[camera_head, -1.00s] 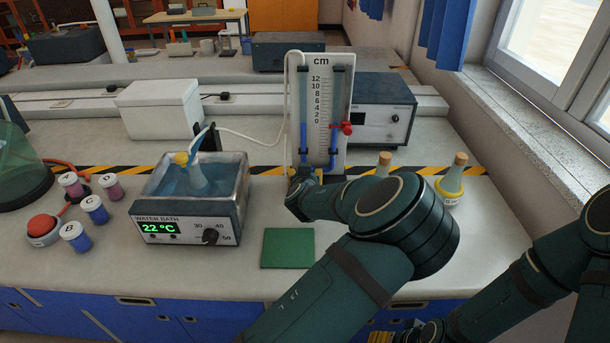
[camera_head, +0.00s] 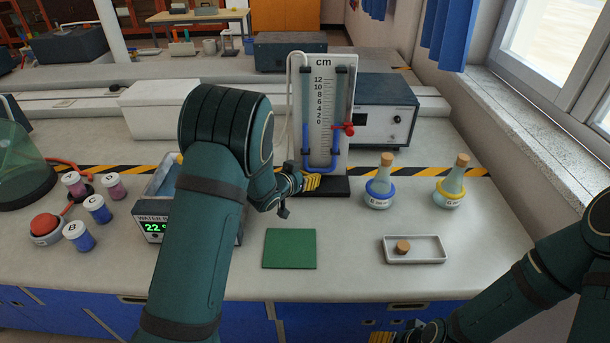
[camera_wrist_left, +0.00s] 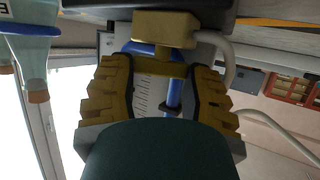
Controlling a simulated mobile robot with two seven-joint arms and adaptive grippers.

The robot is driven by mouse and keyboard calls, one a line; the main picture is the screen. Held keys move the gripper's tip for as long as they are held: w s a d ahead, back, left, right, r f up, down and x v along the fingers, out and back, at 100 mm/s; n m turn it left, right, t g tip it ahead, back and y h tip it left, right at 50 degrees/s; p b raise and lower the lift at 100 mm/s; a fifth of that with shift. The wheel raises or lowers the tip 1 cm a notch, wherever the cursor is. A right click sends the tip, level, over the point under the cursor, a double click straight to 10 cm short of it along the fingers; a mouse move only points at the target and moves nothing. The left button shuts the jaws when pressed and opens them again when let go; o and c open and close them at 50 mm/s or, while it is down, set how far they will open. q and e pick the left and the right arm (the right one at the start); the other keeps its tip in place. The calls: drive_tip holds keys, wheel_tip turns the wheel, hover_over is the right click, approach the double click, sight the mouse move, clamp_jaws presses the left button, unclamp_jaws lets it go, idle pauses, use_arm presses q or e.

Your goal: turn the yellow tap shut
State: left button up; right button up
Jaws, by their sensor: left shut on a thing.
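The yellow tap (camera_wrist_left: 165,28) shows in the left wrist view, its narrower handle (camera_wrist_left: 160,68) between the two ribbed yellow fingers. My left gripper (camera_wrist_left: 160,90) is shut on this handle. In the head view my left gripper (camera_head: 308,183) is at the foot of the manometer board (camera_head: 328,115), reaching in from the left, and its fingers hide the tap. How far the tap is turned cannot be read. My right gripper (camera_head: 382,338) is partly seen at the bottom edge; its jaw state is unclear.
A water bath (camera_head: 153,227) is mostly behind my left arm. Right of the manometer stand two corked flasks (camera_head: 379,190) and a white tray (camera_head: 428,250) with a cork. A green mat (camera_head: 289,249) lies in front. Several lidded jars (camera_head: 96,209) stand at left.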

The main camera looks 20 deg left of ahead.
use_arm(q)
drive_tip(key=shift+w+r+m+h, duration=0.1)
drive_tip(key=shift+m+h, duration=0.5)
drive_tip(key=o, duration=1.3)
drive_tip(key=v, duration=1.2)
drive_tip(key=shift+w+r, duration=0.1)
